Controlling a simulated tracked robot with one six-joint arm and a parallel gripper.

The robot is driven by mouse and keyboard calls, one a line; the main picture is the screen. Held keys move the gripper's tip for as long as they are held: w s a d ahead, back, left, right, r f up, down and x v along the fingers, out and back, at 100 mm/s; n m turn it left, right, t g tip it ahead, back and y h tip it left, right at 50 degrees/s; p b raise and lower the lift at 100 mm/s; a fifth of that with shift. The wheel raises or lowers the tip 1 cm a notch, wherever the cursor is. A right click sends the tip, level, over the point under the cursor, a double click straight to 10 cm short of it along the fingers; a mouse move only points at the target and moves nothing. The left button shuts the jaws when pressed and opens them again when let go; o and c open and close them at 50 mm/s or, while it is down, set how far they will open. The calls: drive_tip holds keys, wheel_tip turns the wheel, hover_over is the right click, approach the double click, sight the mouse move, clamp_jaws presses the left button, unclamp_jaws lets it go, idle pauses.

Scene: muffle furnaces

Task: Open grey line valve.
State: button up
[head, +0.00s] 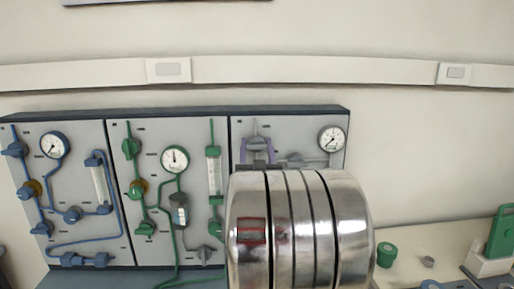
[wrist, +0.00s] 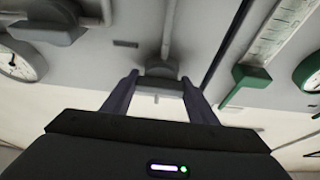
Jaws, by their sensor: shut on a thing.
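The grey line valve (head: 257,141) is at the upper left of the right-hand panel in the head view. It also shows in the wrist view (wrist: 161,69), with a grey pipe running from it. My gripper (wrist: 160,78) has one finger on each side of the valve's grey handle and is shut on it. In the head view my gripper (head: 257,152) shows as two purplish fingers at the valve, above my shiny metal arm. The arm hides the lower part of the grey panel.
A second grey valve (head: 296,160) and a round gauge (head: 332,139) sit to the right. The green-line panel (head: 150,240) and blue-line panel (head: 20,190) are to the left. A green jar (head: 386,254) stands on the bench at right.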

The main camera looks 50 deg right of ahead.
drive_tip(key=shift+o, duration=0.2)
drive_tip(key=shift+a+f+m+g, duration=0.1)
drive_tip(key=shift+m+g, duration=0.2)
drive_tip(key=shift+m, duration=0.2)
drive_tip(key=m+g+h, duration=0.1)
drive_tip(key=m, duration=0.2)
drive_tip(key=m+g, duration=0.1)
drive_tip(key=m, duration=0.2)
drive_tip(key=shift+m+g+h, duration=0.3)
drive_tip(key=shift+h, duration=0.1)
drive_tip(key=m+g, duration=0.1)
drive_tip(key=m, duration=0.2)
drive_tip(key=m+g, duration=0.2)
drive_tip(key=m, duration=0.1)
drive_tip(key=m+g, duration=0.1)
drive_tip(key=m, duration=0.2)
drive_tip(key=m+g+y, duration=0.1)
drive_tip(key=m, duration=0.2)
drive_tip(key=shift+s+m, duration=0.1)
drive_tip(key=shift+m, duration=0.2)
drive_tip(key=shift+f+m+g+y, duration=0.15)
drive_tip(key=shift+m+g+y, duration=0.2)
drive_tip(key=shift+m, duration=0.55)
drive_tip(key=shift+f, duration=0.1)
drive_tip(key=o, duration=1)
drive_tip(key=shift+o, duration=0.2)
drive_tip(key=shift+r, duration=0.2)
